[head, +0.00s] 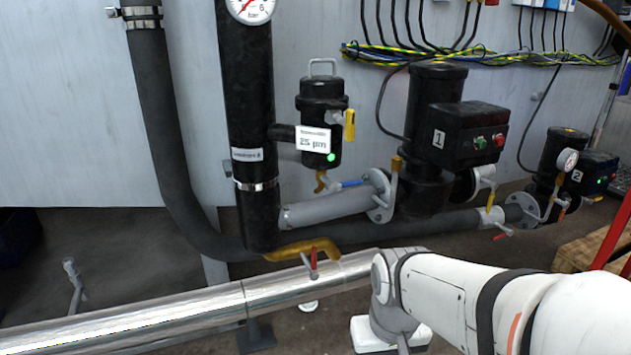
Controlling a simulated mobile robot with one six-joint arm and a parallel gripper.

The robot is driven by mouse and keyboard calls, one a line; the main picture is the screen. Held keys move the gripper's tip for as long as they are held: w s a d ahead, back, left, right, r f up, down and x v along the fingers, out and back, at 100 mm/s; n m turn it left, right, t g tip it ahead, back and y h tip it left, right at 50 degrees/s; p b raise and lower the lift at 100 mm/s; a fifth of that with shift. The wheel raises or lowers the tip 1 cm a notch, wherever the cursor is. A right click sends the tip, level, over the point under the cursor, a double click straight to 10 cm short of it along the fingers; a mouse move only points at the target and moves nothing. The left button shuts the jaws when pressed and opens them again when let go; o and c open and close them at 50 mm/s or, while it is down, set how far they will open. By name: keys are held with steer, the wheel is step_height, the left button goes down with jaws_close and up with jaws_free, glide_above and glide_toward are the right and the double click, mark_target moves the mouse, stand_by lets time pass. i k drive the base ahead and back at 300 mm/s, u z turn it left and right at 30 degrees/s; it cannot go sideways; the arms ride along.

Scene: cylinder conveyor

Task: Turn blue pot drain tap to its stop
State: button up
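The pot (321,110) is a black upright canister with a "25 µm" label and a green light, left of the middle in the head view. Under it is the drain tap, with a small brass-coloured body (320,181) and a blue lever (352,183). The lever points right, nearly level, just above a grey pipe. My white arm comes in from the lower right, and its wrist (390,322) is at the bottom edge, below and right of the tap and well apart from it. My gripper's fingers do not show.
A silver-clad pipe (190,309) crosses the front, with a red-handled valve (312,262) above it. A grey pipe (330,207) runs right to a flange and pump 1 (437,120). A yellow lever (349,124) hangs beside the pot.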

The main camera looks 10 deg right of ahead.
mark_target(333, 187)
steer(key=u, duration=1.15)
steer(key=k, duration=0.95)
steer(key=z, duration=1.1)
steer(key=i, duration=1)
steer(key=z, duration=0.05)
